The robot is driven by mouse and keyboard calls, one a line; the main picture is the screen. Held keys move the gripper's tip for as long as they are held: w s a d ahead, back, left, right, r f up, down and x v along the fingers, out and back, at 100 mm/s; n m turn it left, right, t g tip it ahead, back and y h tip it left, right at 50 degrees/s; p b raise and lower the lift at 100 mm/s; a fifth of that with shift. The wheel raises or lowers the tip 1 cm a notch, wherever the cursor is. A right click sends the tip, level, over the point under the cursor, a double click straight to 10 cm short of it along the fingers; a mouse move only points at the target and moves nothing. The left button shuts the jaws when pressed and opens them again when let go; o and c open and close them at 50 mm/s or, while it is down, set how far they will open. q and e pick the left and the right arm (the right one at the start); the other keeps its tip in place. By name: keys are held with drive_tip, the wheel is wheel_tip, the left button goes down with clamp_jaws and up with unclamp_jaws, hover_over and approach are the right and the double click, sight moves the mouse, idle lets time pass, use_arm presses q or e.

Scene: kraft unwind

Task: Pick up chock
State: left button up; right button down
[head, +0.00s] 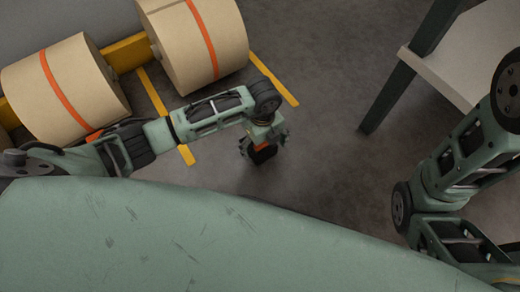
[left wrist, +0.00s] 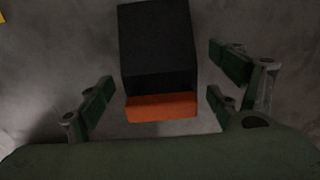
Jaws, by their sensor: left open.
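The chock (left wrist: 157,48) is a black block with an orange end, lying on the grey floor in the left wrist view. In the head view its black part (head: 262,156) shows just below my left gripper (head: 262,141), partly hidden by it. My left gripper is open. In the left wrist view its fingers (left wrist: 160,85) stand on both sides of the chock's orange end, with gaps on each side. The black part extends away beyond the fingers. My right gripper is not in view; only my right arm shows at the right.
Large kraft paper rolls (head: 75,88) with orange bands lie at the upper left; another roll (head: 190,40) lies beside it. Yellow floor lines (head: 275,80) run near them. A pale-topped table (head: 455,60) with dark legs stands at upper right. The floor between is clear.

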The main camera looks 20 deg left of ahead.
use_arm(q)
wheel_tip(320, 180, down, 2)
drive_tip(key=shift+f+b, duration=0.1)
drive_tip(key=shift+b, duration=0.3)
drive_tip(key=shift+c, duration=0.3)
drive_tip(key=shift+r, duration=0.2)
drive_tip(key=c, duration=1.3)
